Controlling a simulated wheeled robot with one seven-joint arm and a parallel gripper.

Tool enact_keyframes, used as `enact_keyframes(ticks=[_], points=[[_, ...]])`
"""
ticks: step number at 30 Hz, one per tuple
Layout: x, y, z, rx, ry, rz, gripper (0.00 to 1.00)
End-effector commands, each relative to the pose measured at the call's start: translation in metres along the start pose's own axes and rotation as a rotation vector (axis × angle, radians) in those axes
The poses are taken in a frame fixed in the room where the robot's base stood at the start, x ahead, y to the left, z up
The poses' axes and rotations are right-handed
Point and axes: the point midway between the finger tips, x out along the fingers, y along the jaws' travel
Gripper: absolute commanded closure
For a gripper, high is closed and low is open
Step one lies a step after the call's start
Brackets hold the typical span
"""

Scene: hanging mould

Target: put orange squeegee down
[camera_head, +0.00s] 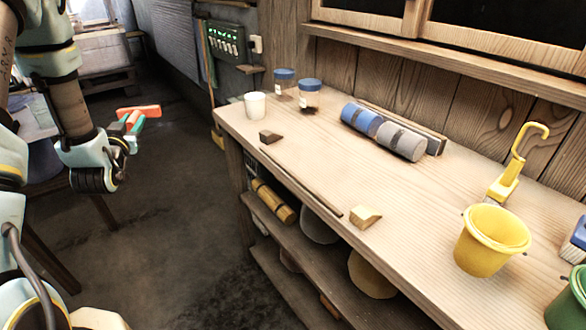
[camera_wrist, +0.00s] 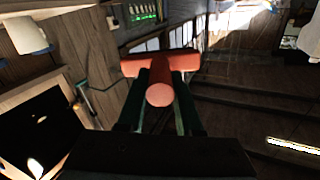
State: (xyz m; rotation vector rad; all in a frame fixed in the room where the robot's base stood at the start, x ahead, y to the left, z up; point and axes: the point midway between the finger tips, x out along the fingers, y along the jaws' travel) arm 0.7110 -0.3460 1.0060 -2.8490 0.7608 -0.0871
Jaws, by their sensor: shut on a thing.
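The orange squeegee (camera_head: 139,112) is held in my gripper (camera_head: 130,128) at the left of the head view, out over the floor and apart from the workbench. In the wrist view the squeegee (camera_wrist: 160,66) shows a crosswise orange head and a round handle end facing the camera. The fingers of my gripper (camera_wrist: 160,98) are shut on its handle from both sides. Part of the handle is hidden between the fingers.
The wooden workbench (camera_head: 330,150) stands to the right. On it are a white cup (camera_head: 255,105), two blue-lidded jars (camera_head: 309,95), blue and grey rolls (camera_head: 383,132), a thin stick (camera_head: 300,182), small blocks (camera_head: 366,217) and a yellow bucket (camera_head: 491,240). Its middle has clear room.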

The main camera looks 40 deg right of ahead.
Motion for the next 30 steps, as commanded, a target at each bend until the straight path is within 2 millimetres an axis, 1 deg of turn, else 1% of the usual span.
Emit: enact_keyframes(ticks=[1,2,3,5,6,8,9,11,12,14,15,18,21,24,26,28,30], points=[[0.007,0.034,-0.002,-0.002,0.024,0.079,1.00],[0.009,0.053,-0.006,-0.002,0.032,0.125,1.00],[0.011,0.076,-0.013,-0.002,0.046,0.186,1.00],[0.012,0.113,-0.022,-0.002,0.065,0.278,1.00],[0.011,0.137,-0.028,-0.002,0.077,0.340,1.00],[0.007,0.173,-0.038,-0.002,0.097,0.433,1.00],[0.003,0.197,-0.045,-0.002,0.110,0.495,1.00],[-0.006,0.232,-0.055,-0.002,0.129,0.588,1.00],[-0.013,0.255,-0.061,-0.003,0.141,0.650,1.00],[-0.026,0.287,-0.070,-0.004,0.159,0.738,1.00],[-0.036,0.307,-0.076,-0.004,0.171,0.794,1.00],[-0.059,0.347,-0.088,-0.004,0.195,0.913,1.00],[-0.078,0.375,-0.097,-0.005,0.211,1.002,1.00],[-0.091,0.392,-0.102,-0.008,0.221,1.057,1.00],[-0.096,0.398,-0.103,-0.008,0.223,1.075,1.00],[-0.099,0.402,-0.097,-0.011,0.222,1.087,1.00],[-0.099,0.405,-0.085,-0.011,0.219,1.090,1.00]])
